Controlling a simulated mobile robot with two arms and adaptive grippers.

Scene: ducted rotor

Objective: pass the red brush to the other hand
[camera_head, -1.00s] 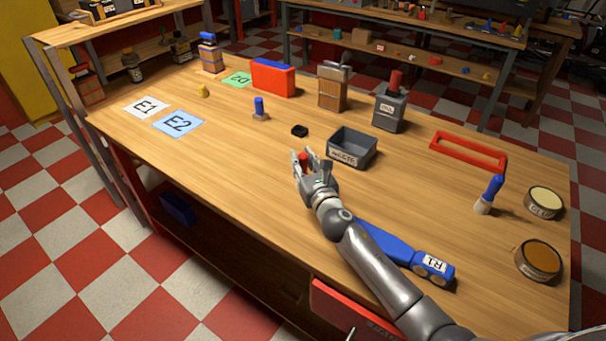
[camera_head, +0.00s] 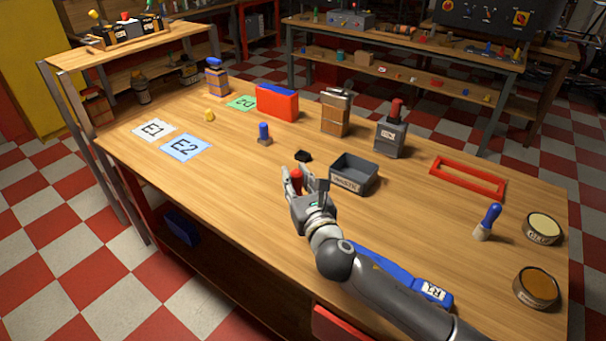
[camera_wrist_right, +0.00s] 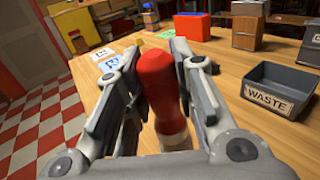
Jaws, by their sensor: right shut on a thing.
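My right gripper (camera_head: 305,187) is shut on the red brush (camera_head: 296,178) and holds it over the table's front part, left of the waste box. In the right wrist view the brush (camera_wrist_right: 163,95) stands roughly upright between the two fingers, its red handle up and a pale part showing at the bottom. The lower end of the brush is mostly hidden by the gripper. My left gripper is in neither view.
A blue brush (camera_head: 487,222) stands at the right. A blue tool (camera_head: 400,270) lies partly under my arm. The table's left front is clear.

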